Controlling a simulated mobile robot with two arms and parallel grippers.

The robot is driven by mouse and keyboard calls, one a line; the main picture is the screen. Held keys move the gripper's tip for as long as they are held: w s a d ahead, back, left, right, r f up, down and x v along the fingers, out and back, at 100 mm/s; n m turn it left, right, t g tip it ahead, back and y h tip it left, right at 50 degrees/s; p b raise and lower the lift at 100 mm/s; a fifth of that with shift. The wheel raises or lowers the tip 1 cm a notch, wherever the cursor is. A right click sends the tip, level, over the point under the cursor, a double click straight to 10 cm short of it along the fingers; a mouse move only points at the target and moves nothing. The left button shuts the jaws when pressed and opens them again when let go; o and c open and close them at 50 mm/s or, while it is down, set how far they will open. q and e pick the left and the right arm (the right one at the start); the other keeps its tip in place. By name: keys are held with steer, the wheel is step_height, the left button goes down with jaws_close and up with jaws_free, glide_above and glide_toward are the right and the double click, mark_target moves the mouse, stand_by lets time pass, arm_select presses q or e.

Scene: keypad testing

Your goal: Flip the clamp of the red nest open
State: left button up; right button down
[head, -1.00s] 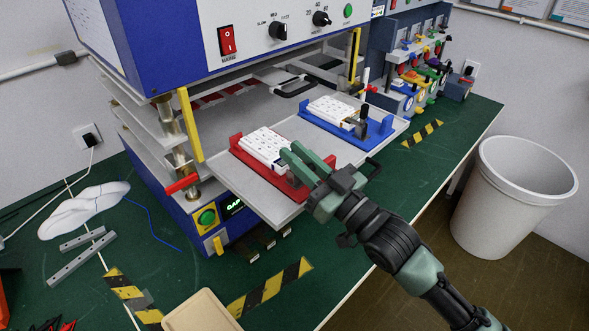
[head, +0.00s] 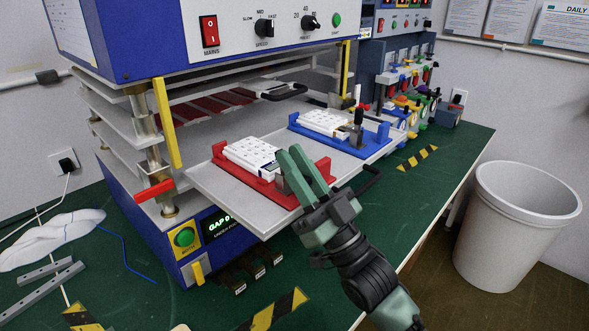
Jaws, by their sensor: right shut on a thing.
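The red nest (head: 228,163) sits on the left part of the pulled-out grey tray (head: 213,194), with a white keypad (head: 250,154) lying in it. My right gripper (head: 287,165) is at the right end of the red nest, its fingers reaching down there. It is shut on the red nest's clamp, which the fingers mostly hide, so I cannot tell the clamp's angle. The blue nest (head: 374,136) stands behind to the right with another white keypad (head: 325,122) and an upright dark clamp (head: 358,118). My left gripper is not in view.
The blue and grey test machine (head: 120,40) stands over the tray's back. A black tray handle (head: 371,178) is close to my right wrist. A white bin (head: 515,225) stands right of the green bench (head: 470,140). Several coloured fixtures (head: 410,105) are at the back.

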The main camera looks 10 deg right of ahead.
steer(key=c, duration=1.4)
jaws_free()
steer(key=shift+o, duration=0.2)
steer(key=shift+s+f, duration=0.1)
steer(key=shift+f, duration=0.05)
steer(key=s+d, duration=0.7)
steer(key=s, duration=0.3)
steer(key=shift+s+f, duration=0.25)
steer(key=shift+s, duration=0.05)
steer(key=shift+d, duration=0.1)
